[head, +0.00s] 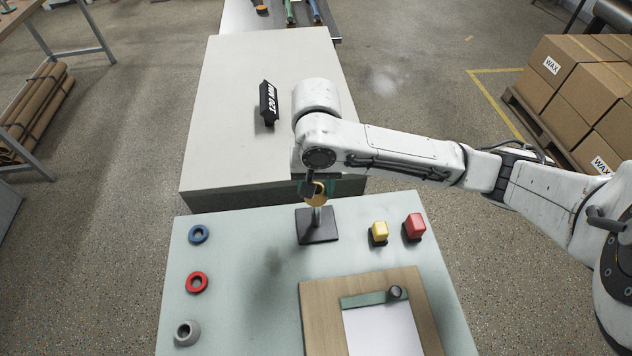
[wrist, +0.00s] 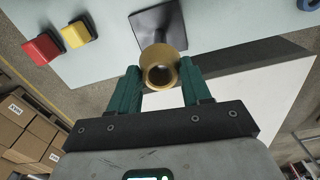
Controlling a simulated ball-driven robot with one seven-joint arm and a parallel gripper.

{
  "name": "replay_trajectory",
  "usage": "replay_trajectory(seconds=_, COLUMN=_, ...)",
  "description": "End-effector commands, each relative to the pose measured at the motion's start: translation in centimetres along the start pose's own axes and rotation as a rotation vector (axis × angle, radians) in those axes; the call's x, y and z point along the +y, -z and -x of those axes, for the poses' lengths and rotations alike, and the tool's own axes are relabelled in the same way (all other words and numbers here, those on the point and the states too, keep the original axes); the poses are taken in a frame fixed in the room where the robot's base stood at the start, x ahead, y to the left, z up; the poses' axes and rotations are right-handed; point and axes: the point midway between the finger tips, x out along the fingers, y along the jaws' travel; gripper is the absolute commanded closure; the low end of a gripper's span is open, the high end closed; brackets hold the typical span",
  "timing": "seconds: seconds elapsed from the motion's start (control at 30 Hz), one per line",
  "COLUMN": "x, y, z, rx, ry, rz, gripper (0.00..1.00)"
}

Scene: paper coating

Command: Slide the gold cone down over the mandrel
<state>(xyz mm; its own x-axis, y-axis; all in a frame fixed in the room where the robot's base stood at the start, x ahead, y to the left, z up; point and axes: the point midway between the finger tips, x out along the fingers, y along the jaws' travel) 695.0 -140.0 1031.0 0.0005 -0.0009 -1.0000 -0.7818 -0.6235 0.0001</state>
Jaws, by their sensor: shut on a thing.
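The gold cone (head: 316,196) is between the green fingers of my gripper (head: 319,187), low over the near table. In the wrist view the gold cone (wrist: 160,52) shows its round open end toward the camera, and my gripper (wrist: 160,78) is shut on it from both sides. The mandrel (head: 317,217) is a short grey post on a square dark base (head: 317,236); the base also shows in the wrist view (wrist: 149,23). The cone lines up over the post in the head view. I cannot tell whether the post's tip is inside the cone.
A yellow button (head: 379,231) and a red button (head: 414,225) stand right of the base. A blue ring (head: 198,234), a red ring (head: 197,282) and a grey ring (head: 187,332) lie at left. A wooden clipboard (head: 318,320) with paper is in front. A grey block (head: 225,130) stands behind.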

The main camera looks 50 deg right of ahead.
Motion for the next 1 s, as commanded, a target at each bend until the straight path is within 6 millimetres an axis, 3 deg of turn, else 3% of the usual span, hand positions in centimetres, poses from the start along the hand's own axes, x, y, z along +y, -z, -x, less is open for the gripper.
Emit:
replay_trajectory(seconds=0.87, x=0.0, y=0.0, z=-2.0, rx=-0.001, ry=0.000, rz=-0.001, gripper=0.84)
replay_trajectory(seconds=0.9, x=0.0, y=0.0, z=-2.0, rx=-0.001, ry=0.000, rz=0.000, gripper=0.50)
replay_trajectory(seconds=1.0, x=0.0, y=0.0, z=-2.0, rx=-0.001, ry=0.000, rz=0.000, gripper=0.41)
